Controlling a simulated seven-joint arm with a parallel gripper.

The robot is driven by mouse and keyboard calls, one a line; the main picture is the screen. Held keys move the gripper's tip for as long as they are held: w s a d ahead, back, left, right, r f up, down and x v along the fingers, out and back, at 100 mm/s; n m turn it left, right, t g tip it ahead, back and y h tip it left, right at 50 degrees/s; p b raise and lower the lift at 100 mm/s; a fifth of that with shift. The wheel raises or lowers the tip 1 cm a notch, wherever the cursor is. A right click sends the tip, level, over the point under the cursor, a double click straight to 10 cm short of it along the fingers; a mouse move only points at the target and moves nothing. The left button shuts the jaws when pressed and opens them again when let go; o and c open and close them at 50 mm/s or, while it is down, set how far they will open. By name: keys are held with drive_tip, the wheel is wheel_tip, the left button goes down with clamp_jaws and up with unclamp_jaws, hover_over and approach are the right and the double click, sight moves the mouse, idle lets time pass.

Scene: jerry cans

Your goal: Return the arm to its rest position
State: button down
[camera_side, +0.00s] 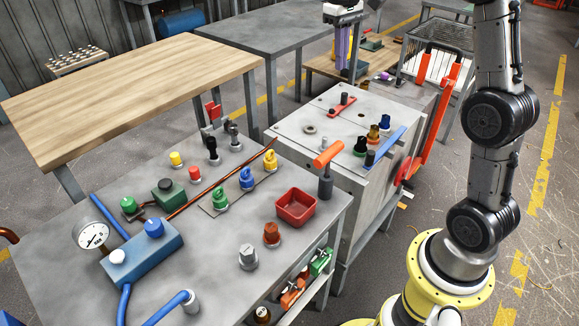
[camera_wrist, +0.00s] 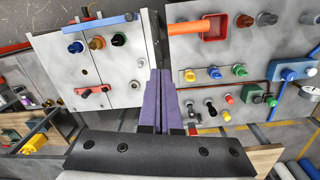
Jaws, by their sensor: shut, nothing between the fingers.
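My gripper (camera_side: 347,76) hangs fingers-down at the top of the side view, above and behind the grey cabinet as pictured. Its purple fingers are together and hold nothing. In the wrist view the fingers of my gripper (camera_wrist: 165,74) run up the middle of the picture, side by side. The links of my arm stand at the right of the side view on a yellow base; the links joining them to the gripper are out of the picture.
The grey cabinet (camera_side: 320,180) carries an orange-handled part (camera_side: 327,154), a blue bar (camera_side: 391,145) and several knobs. The grey bench (camera_side: 90,255) carries a red bin (camera_side: 296,207), a gauge (camera_side: 91,234) and coloured knobs. The wooden table (camera_side: 130,90) is bare in its middle.

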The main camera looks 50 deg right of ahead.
drive_tip(key=s+a+r+n+t, duration=0.1)
drive_tip(key=s+a+r+t, duration=0.1)
drive_tip(key=s+a, duration=0.5)
drive_tip(key=s+a+r+n+t, duration=0.1)
drive_tip(key=s+a+r+t, duration=0.15)
drive_tip(key=s+a, duration=0.4)
drive_tip(key=s+a+f+t, duration=0.1)
drive_tip(key=s+f, duration=0.8)
drive_tip(key=shift+s+a+n+t, duration=0.15)
drive_tip(key=shift+s+n+t, duration=0.15)
drive_tip(key=shift+t, duration=0.05)
